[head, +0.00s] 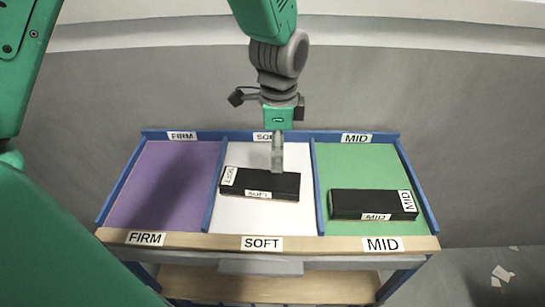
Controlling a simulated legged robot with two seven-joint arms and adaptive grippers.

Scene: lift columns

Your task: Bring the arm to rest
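My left arm links fill the left edge, and an arm I take to be the left one hangs down from the top middle. Its gripper (277,157) points down over the white SOFT compartment (290,220). The fingers are seen nearly edge-on as one narrow grey strip, so their opening is unclear. The fingertips overlap the back edge of a black block labelled SOFT (284,185); whether they touch it is unclear. That block lies slightly turned in the white compartment. My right gripper does not show.
A table with blue dividers (318,200) has a purple FIRM compartment (165,185), which is empty, and a green MID compartment (360,165). A black block labelled MID (360,203) lies in the green one. A wooden lower shelf (270,286) shows beneath. A grey wall stands behind.

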